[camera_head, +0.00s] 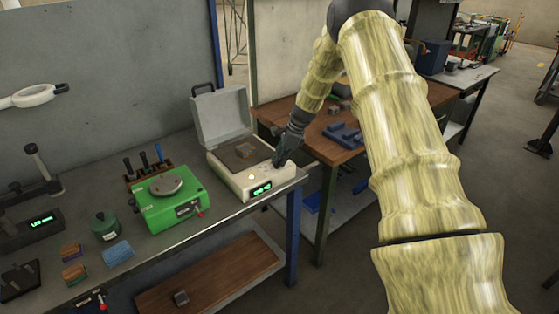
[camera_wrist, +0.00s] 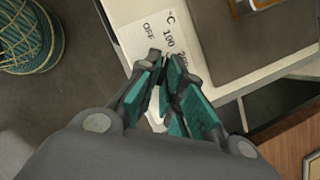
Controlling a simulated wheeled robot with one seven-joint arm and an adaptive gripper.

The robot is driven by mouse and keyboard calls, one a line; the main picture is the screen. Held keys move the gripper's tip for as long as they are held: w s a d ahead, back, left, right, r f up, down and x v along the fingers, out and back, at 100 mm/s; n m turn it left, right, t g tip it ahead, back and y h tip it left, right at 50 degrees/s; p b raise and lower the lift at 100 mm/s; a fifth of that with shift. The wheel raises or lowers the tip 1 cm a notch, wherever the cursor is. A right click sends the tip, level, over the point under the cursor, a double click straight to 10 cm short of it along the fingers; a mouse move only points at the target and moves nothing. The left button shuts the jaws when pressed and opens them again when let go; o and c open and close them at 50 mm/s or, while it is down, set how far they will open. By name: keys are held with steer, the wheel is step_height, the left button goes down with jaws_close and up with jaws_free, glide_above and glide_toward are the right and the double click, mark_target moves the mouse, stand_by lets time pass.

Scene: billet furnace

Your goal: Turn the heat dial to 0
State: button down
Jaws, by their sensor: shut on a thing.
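The billet furnace (camera_head: 238,181) is a white box with its grey lid (camera_head: 222,115) raised and a lit green display (camera_head: 262,188) on its front. In the wrist view, its white panel (camera_wrist: 137,33) carries printed marks reading OFF, °C, 100 and part of another number. My gripper (camera_head: 280,161) reaches down to the furnace's right front corner. In the wrist view, my gripper (camera_wrist: 167,70) has its teal-padded fingers close together beside these marks, shut on the dial. The dial itself is mostly hidden by the fingers, and its setting cannot be read.
Left of the furnace stand a green device (camera_head: 172,208) and a tool rack (camera_head: 149,172). A wooden table (camera_head: 338,152) with blue parts stands behind right. Grey floor lies right of the bench.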

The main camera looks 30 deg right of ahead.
steer(key=n, duration=0.1)
steer(key=n+g, duration=0.1)
steer(key=n, duration=0.1)
steer(key=n+g+b, duration=0.1)
steer(key=n, duration=0.1)
steer(key=shift+w+d+y, duration=0.15)
steer(key=shift+w+y, duration=0.15)
steer(key=shift+n, duration=0.3)
steer(key=c, duration=1.6)
jaws_free()
steer(key=shift+o, duration=0.2)
steer(key=v, duration=1.2)
steer(key=shift+w+d, duration=0.1)
steer(key=shift+w, duration=0.05)
